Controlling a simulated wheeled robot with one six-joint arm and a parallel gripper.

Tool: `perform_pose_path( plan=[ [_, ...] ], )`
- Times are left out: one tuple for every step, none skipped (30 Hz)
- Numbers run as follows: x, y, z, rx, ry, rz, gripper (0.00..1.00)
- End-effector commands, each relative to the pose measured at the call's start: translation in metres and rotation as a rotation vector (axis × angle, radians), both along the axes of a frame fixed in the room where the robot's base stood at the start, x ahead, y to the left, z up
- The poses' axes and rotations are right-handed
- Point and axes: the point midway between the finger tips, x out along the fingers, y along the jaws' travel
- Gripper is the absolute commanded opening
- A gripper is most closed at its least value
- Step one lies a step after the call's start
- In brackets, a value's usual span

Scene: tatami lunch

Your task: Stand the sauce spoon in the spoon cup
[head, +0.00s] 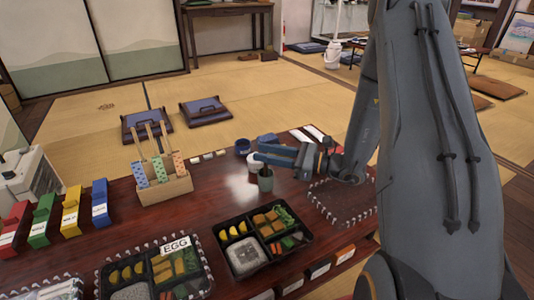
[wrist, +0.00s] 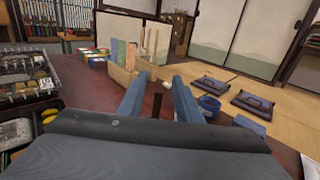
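A small grey-green cup (head: 265,182), likely the spoon cup, stands on the dark red table, just in front of my gripper (head: 265,156). Something dark shows at its mouth. In the wrist view my gripper (wrist: 158,84) has its two blue fingers apart. A dark brown upright stick (wrist: 157,106), likely the sauce spoon's handle, shows in the gap between them, with visible space on both sides. The spoon's bowl end and the grey-green cup are hidden in the wrist view.
A blue cup (head: 243,147) stands behind my gripper. A wooden holder (head: 165,190) with patterned packets and sticks is to the left. A bento box (head: 226,262) and a box marked EGG (head: 118,268) lie in front. Coloured cartons (head: 70,218) stand at far left. The table's middle is clear.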

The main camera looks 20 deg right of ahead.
Motion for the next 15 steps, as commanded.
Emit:
perform_pose_path(
  plan=[
    [0.000,0.000,0.000,0.000,0.000,0.000,0.31],
    [0.000,0.000,0.000,0.000,0.000,0.000,0.31],
    [0.000,0.000,0.000,0.000,0.000,0.000,0.31],
    [0.000,0.000,0.000,0.000,0.000,0.000,0.31],
    [0.000,0.000,0.000,0.000,0.000,0.000,0.31],
    [0.000,0.000,0.000,0.000,0.000,0.000,0.31],
    [0.000,-0.001,0.000,0.000,0.000,0.000,0.31],
    [-0.001,-0.002,0.000,0.000,0.000,-0.001,0.31],
    [-0.002,-0.004,0.000,0.001,0.001,-0.001,0.31],
    [-0.004,-0.006,0.000,0.001,0.001,-0.001,0.31],
    [-0.006,-0.009,0.001,0.000,0.001,-0.001,0.31],
    [-0.009,-0.014,0.001,0.000,0.001,-0.003,0.31],
    [-0.011,-0.018,0.001,0.000,0.001,-0.004,0.31],
    [-0.014,-0.022,0.002,0.000,0.001,-0.003,0.31],
    [-0.018,-0.029,0.002,0.000,0.001,-0.005,0.31]
  ],
)
